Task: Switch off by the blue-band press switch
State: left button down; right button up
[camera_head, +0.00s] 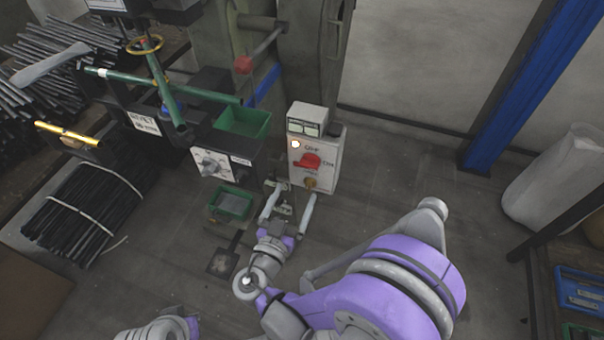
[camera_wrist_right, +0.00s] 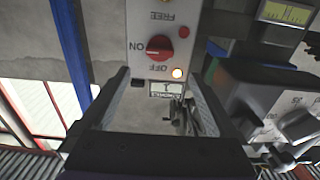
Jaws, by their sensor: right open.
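The switch is a pale upright box (camera_head: 325,176) with a red rotary knob (camera_head: 308,160), standing beside the press with a blue band (camera_head: 268,84). In the right wrist view the box is upside down, and its red knob (camera_wrist_right: 158,47) sits between the words FREE, ON and OFF. The knob's bar lies sideways, in line with ON. A small lamp (camera_wrist_right: 177,74) by OFF glows. My right gripper (camera_head: 293,193) is open and empty, its fingers just in front of and below the knob, apart from it. My left gripper is outside the view.
A grey control box with a dial (camera_head: 212,163) and a green tray (camera_head: 243,121) stand left of the switch. A lower green bin (camera_head: 233,204) is near my right gripper. A blue post (camera_head: 522,75) stands at the right. The floor between is clear.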

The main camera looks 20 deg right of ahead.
aim_at(308, 167)
jog(key=b+x, duration=0.1)
jog(key=x, duration=0.8)
jog(key=c, duration=1.4)
